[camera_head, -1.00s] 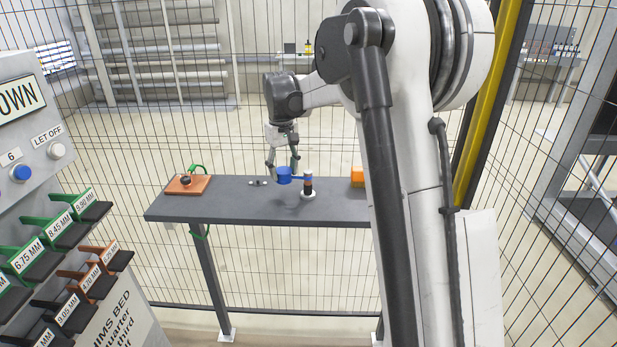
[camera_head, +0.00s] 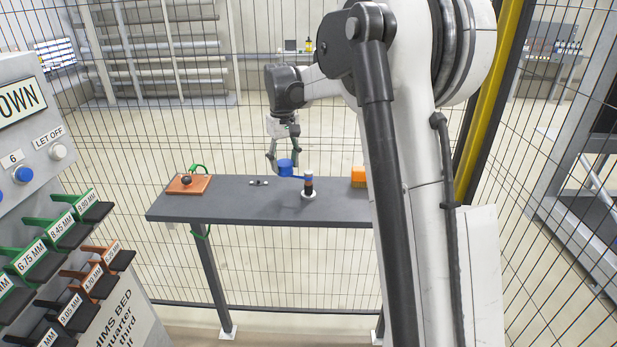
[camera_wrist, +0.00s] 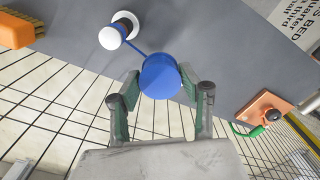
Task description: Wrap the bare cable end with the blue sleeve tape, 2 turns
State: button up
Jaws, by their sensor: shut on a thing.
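My gripper (camera_head: 285,160) is shut on the blue tape roll (camera_head: 285,168) above the grey table. In the wrist view the roll (camera_wrist: 160,76) sits between the two green-padded fingers. A blue strip of tape (camera_wrist: 135,47) runs from the roll to the upright cable end (camera_head: 308,186), which stands in a pale round base on the table. Blue tape shows around its upper part, with an orange and a dark band below. In the wrist view its white top (camera_wrist: 110,38) faces me. The number of turns on it cannot be told.
An orange-brown board (camera_head: 188,184) with a dark knob and green cable lies at the table's left. An orange brush-like block (camera_wrist: 14,30) is at the right in the head view. Small metal parts (camera_head: 258,183) lie mid-table. A labelled panel (camera_head: 40,200) stands at the left; wire fencing surrounds the table.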

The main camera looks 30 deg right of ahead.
jog(key=shift+r+p, duration=1.85)
jog(key=shift+r, duration=1.7)
